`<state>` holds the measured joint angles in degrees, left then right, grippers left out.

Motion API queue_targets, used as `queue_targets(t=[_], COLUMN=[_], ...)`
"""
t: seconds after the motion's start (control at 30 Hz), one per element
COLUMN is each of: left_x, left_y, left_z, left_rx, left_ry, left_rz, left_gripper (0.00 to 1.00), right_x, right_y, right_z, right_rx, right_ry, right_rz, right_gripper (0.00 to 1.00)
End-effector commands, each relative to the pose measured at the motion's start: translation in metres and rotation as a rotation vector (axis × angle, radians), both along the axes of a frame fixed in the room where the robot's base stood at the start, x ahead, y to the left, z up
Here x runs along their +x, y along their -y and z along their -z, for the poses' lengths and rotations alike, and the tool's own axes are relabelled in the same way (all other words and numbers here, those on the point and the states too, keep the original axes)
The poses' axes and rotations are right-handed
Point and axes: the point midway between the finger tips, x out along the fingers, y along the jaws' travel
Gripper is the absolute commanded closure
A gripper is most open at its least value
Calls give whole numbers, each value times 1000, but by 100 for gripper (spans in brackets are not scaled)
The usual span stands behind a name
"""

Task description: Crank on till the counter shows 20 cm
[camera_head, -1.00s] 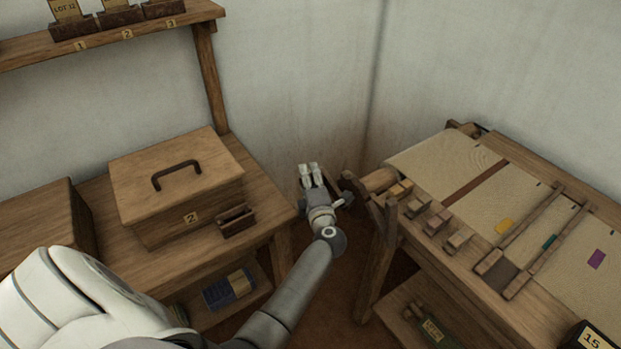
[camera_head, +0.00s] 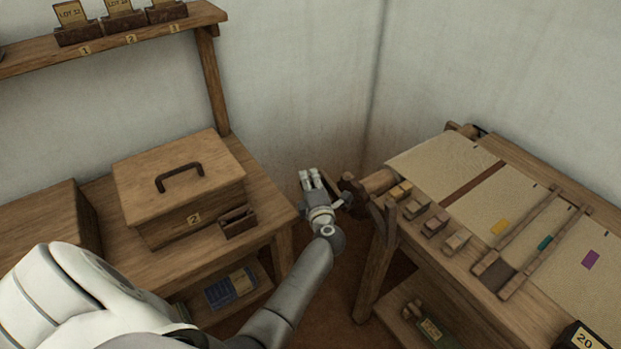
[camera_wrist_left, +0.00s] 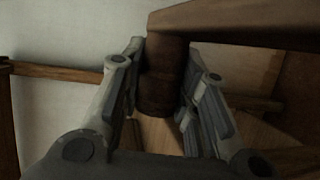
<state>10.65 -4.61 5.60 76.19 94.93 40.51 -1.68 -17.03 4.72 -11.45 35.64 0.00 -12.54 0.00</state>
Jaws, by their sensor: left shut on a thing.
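The counter (camera_head: 584,338) is a dark block at the lower right corner of the head view, and its card reads 20. The loom (camera_head: 460,262) stands at the right with cream cloth (camera_head: 440,165) on it. My left gripper (camera_head: 311,180) is at the loom's left end, beside the wooden roller. In the left wrist view a dark brown crank handle (camera_wrist_left: 162,75) stands between its two fingers (camera_wrist_left: 160,100), and they are shut on it. In the head view the gripper hides the handle. My right gripper does not show.
A wooden chest (camera_head: 180,190) marked 2 with a dark handle sits on the left table, beside a small wooden holder (camera_head: 238,221). A shelf (camera_head: 110,40) with lot cards hangs above. Small wooden blocks (camera_head: 433,225) line the loom's near edge. Floor shows between table and loom.

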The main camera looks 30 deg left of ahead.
Motion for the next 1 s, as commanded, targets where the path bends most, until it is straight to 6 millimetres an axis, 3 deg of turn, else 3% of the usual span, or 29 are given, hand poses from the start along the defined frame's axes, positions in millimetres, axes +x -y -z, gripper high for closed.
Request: queue_targets(t=[0.03,0.5,0.7,1.0], left_x=[0,2,2,1], left_y=[0,-3,-2,-1], left_z=[-5,21,33,46], left_rx=[-24,-286,-381,-463], left_ry=[-10,-119,-157,-190], left_rz=[0,1,2,2], left_gripper=[100,100,100,100], right_x=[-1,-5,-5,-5], right_y=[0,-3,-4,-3], right_z=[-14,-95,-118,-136], right_rx=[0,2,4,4], right_ry=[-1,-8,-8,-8], right_rz=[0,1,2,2], right_gripper=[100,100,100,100])
